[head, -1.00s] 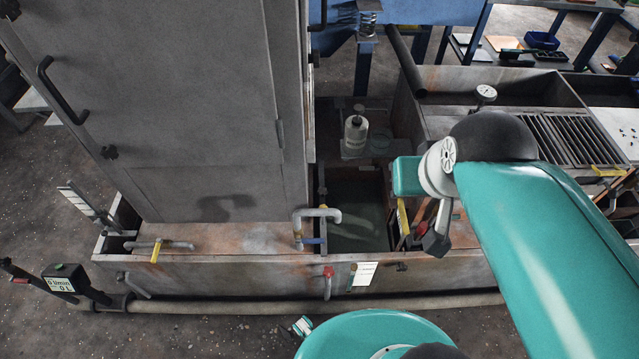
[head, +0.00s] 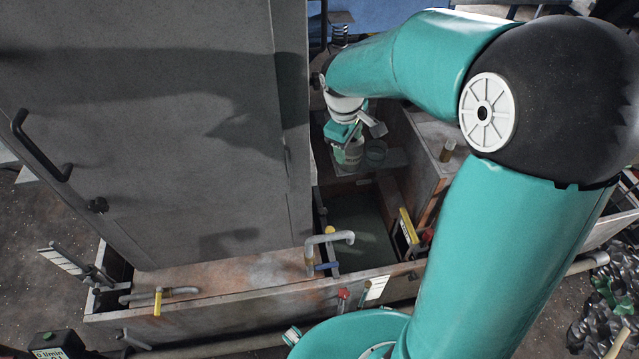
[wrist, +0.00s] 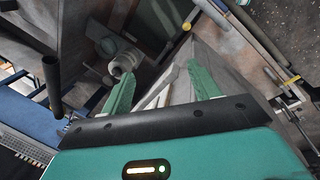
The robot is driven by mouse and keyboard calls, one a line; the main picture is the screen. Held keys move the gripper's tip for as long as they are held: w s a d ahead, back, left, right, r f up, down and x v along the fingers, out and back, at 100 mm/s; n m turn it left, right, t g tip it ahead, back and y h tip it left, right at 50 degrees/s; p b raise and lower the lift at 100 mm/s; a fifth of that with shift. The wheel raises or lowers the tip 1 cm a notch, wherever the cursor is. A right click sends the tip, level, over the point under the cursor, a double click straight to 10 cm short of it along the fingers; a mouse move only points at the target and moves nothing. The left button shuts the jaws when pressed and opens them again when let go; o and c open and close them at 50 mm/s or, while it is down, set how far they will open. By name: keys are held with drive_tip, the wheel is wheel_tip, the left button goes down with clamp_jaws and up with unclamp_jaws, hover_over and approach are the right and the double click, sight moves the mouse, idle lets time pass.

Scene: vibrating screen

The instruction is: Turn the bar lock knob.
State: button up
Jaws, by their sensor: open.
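A small black knob (head: 97,205) sits on the grey cabinet door below its black handle in the head view. I cannot tell whether it is the bar lock knob, and no other knob is clearly marked as such. My gripper (head: 347,137) is behind the tank pit, to the right of the cabinet, well apart from that black knob. In the wrist view my gripper (wrist: 160,87) shows two green fingers spread wide with nothing held between them. The fingers' surroundings are dim, and my arm hides much of the right side of the head view.
The grey cabinet door (head: 170,120) fills the left. A bent grey pipe (head: 330,238) rises from the tank rim in front. A dark tube (wrist: 52,85) stands at the left in the wrist view.

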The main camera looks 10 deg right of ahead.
drive_tip(key=w+d+f+n+y, duration=0.1)
drive_tip(key=w+f+n, duration=0.15)
drive_tip(key=f, duration=0.35)
drive_tip(key=w+f+n+g+y, duration=0.1)
drive_tip(key=w+f, duration=0.3)
drive_tip(key=f, duration=0.2)
drive_tip(key=w+d+f+n+y, duration=0.1)
drive_tip(key=w+f, duration=0.2)
drive_tip(key=f, duration=0.3)
drive_tip(key=n+y, duration=0.3)
approach(323, 210)
drive_tip(key=shift+m, duration=0.25)
drive_tip(key=x, duration=0.8)
drive_tip(key=shift+s+f, duration=0.1)
drive_tip(key=c, duration=1)
drive_tip(key=shift+o, duration=0.2)
